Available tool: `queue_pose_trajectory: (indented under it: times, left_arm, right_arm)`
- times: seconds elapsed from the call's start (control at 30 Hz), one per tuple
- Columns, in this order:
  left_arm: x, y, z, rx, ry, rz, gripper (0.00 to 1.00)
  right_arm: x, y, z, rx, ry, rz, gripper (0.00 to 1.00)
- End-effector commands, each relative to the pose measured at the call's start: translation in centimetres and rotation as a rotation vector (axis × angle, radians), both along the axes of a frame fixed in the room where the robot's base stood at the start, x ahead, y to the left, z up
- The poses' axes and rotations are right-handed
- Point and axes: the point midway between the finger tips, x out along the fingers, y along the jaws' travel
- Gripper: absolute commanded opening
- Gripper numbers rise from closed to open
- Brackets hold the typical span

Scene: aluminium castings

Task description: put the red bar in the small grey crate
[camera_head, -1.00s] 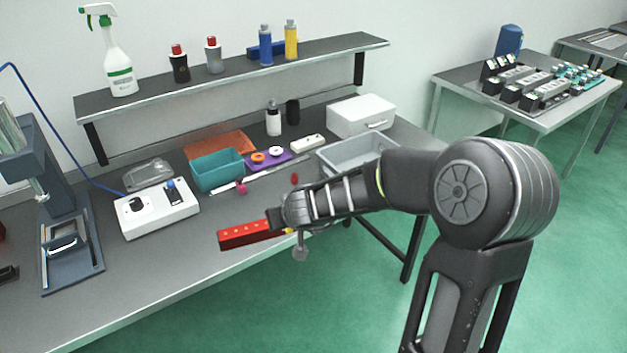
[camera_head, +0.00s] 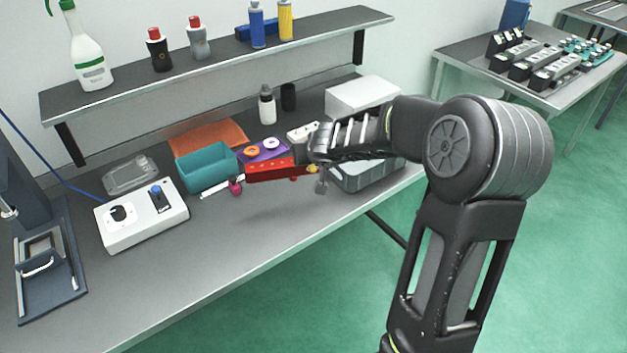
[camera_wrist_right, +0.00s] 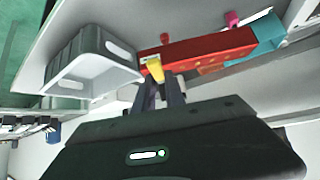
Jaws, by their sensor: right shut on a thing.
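The red bar (camera_head: 268,170) is held above the table in my right gripper (camera_head: 309,169), which is shut on one end of it. In the right wrist view the red bar (camera_wrist_right: 203,50) stretches to the right from the fingers (camera_wrist_right: 160,90), with a yellow part at its held end. The small grey crate (camera_head: 366,182) stands at the table's right end, partly hidden behind my right arm. In the right wrist view the crate (camera_wrist_right: 80,75) is open, looks empty, and lies left of the gripper, apart from the bar. My left gripper is not in view.
A teal bin (camera_head: 205,167), a purple tray (camera_head: 262,152) and a pink object (camera_head: 236,186) lie left of the crate. A white box (camera_head: 360,95) stands behind it. A white control box (camera_head: 142,216) sits further left. The table's front middle is clear.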

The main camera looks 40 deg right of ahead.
Motion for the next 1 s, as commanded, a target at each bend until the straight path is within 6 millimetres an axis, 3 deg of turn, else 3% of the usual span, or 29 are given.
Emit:
queue_pose_trajectory:
  times: [0.33, 0.77, 0.8, 1.0]
  left_arm:
    - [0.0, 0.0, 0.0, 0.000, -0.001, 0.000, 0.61]
    - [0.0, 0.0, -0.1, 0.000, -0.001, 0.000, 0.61]
    - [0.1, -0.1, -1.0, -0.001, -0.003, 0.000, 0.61]
    - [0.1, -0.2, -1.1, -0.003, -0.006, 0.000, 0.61]
  right_arm:
    - [0.0, -0.1, -1.0, -0.004, 0.001, -0.001, 0.00]
    - [0.0, 0.0, -5.2, 0.001, 0.002, 0.000, 0.00]
    - [0.0, 0.0, -6.2, 0.001, 0.001, -0.001, 0.00]
    - [0.1, 0.0, -6.2, 0.001, -0.001, 0.000, 0.00]
